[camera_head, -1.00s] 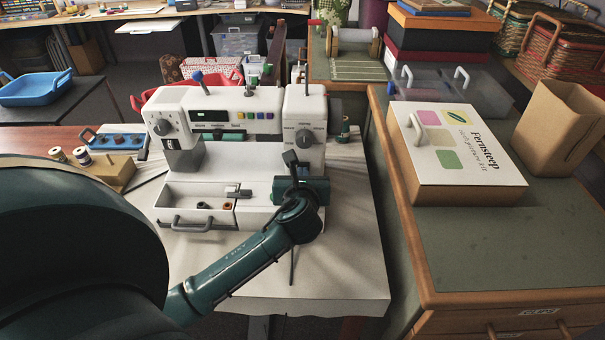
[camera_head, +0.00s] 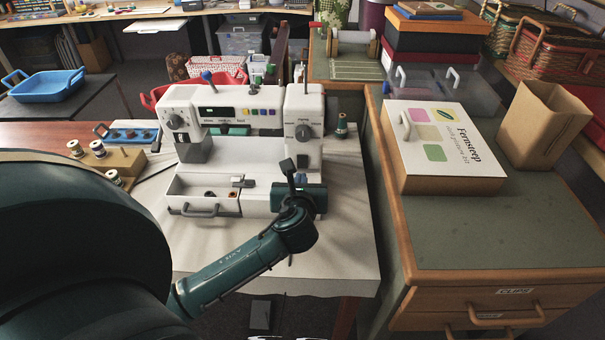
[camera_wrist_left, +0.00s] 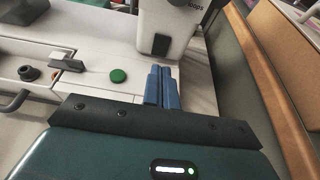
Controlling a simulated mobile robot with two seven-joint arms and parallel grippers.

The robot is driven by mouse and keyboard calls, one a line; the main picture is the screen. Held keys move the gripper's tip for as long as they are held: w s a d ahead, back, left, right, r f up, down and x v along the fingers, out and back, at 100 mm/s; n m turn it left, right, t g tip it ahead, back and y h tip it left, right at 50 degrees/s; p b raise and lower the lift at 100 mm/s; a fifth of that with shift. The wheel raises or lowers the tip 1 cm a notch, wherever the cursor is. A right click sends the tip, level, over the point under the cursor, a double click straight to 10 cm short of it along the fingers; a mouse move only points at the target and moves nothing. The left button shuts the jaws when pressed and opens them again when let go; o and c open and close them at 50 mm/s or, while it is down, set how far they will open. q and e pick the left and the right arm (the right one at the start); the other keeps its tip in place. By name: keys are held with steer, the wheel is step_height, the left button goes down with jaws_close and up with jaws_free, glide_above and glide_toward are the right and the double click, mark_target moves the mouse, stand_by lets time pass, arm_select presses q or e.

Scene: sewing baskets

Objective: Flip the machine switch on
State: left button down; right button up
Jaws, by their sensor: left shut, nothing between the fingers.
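The white sewing machine (camera_head: 245,150) stands on the pale-topped table, and its right pillar also shows in the left wrist view (camera_wrist_left: 185,25). A small dark switch (camera_wrist_left: 161,44) sits low on that pillar; whether it is on or off I cannot tell. It also shows in the head view (camera_head: 303,161). My left gripper (camera_wrist_left: 162,70) is shut and empty, its blue fingers together just in front of and below the switch. Contact with the switch is not clear. In the head view the left gripper (camera_head: 303,186) hides part of the machine's base. My right gripper is not in view.
A green round disc (camera_wrist_left: 118,76) lies on the machine bed, left of the fingers. Wooden cabinets (camera_head: 490,290) stand close on the right, with a white-topped kit box (camera_head: 440,145). Thread spools (camera_head: 98,148) stand left. The table front right is clear.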

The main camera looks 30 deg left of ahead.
arm_select(q)
steer(key=v, duration=0.7)
steer(key=shift+a+r, duration=0.15)
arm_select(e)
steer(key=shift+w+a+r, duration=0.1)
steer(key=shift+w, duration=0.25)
